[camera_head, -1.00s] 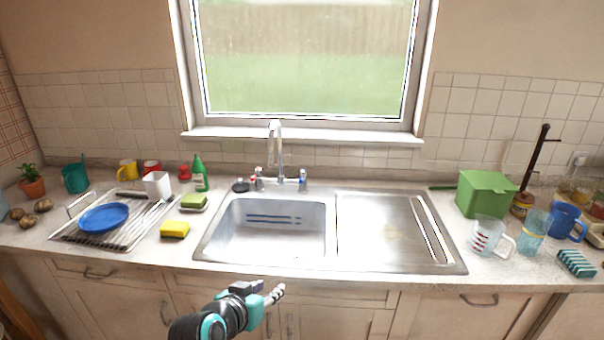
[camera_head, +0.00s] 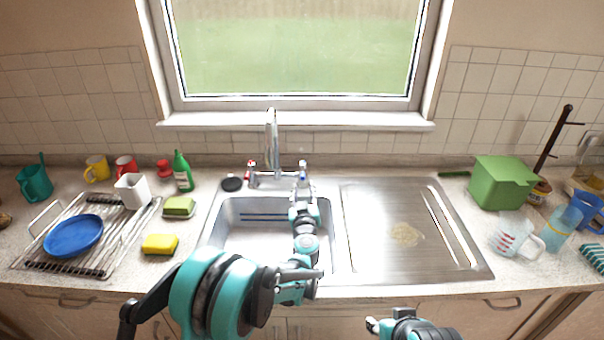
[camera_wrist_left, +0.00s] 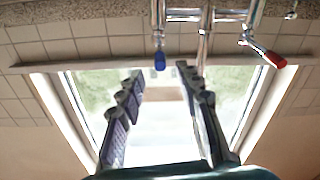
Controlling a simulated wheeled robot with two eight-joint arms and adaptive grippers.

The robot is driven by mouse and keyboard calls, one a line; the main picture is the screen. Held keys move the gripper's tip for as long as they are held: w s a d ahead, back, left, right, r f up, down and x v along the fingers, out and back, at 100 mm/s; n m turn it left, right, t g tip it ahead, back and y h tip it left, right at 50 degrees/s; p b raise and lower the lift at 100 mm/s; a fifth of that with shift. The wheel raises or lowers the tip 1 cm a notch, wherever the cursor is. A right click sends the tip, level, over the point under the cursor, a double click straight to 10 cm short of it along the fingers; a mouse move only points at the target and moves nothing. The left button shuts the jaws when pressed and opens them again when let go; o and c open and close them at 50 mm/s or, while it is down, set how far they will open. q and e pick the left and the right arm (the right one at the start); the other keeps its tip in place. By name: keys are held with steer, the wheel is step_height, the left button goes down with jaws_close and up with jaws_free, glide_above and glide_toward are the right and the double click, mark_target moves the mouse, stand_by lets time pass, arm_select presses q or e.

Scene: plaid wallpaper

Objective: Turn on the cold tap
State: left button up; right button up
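The cold tap has a blue handle (camera_head: 303,166) on the right side of the chrome mixer (camera_head: 272,150) behind the sink. Its blue lever also shows in the left wrist view (camera_wrist_left: 159,50), pointing toward the gap between my fingers. The hot tap has a red handle (camera_head: 249,169), also seen in the left wrist view (camera_wrist_left: 275,59). My left gripper (camera_head: 303,188) reaches over the sink just in front of the cold tap. In the left wrist view its fingers (camera_wrist_left: 159,74) are apart, with nothing held. My right gripper (camera_head: 374,324) is low at the front; its fingers are unclear.
A green bottle (camera_head: 183,172), sponges and a dish rack (camera_head: 98,262) stand left. A green box (camera_head: 500,184) and jugs stand right.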

mark_target(303, 178)
arm_select(q)
steer(key=w+b, duration=0.1)
steer(key=w, duration=0.4)
steer(key=shift+w+a+f, duration=0.1)
steer(key=shift+w, duration=0.15)
steer(key=shift+w+b, duration=0.35)
steer(key=shift+w, duration=0.4)
jaws_close()
